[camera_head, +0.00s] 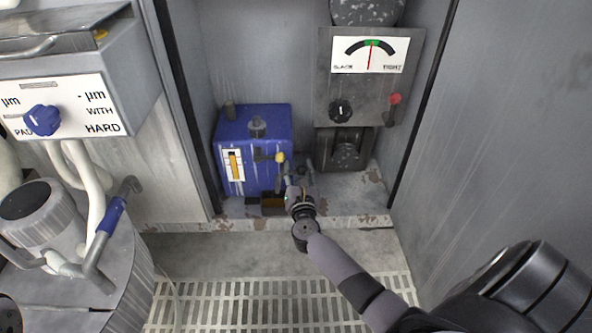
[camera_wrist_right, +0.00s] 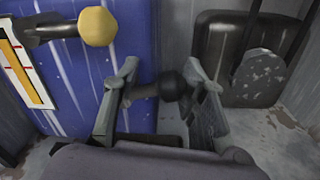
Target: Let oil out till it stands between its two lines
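The blue oil tank (camera_head: 262,140) stands on the cabinet floor and also shows in the right wrist view (camera_wrist_right: 108,50). A lever with a yellow knob (camera_head: 280,157) sticks out beside the gauge. A black ball knob (camera_wrist_right: 172,87) on a short stem is low on the tank. My right gripper (camera_head: 299,178) is open, its fingers on either side of this knob in the wrist view; contact is unclear. A dark tray (camera_head: 272,204) lies below. My left gripper is not in view.
Cabinet walls close in on both sides. A panel with a blue knob (camera_head: 42,120) and a blue-handled lever (camera_head: 110,216) are at left.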

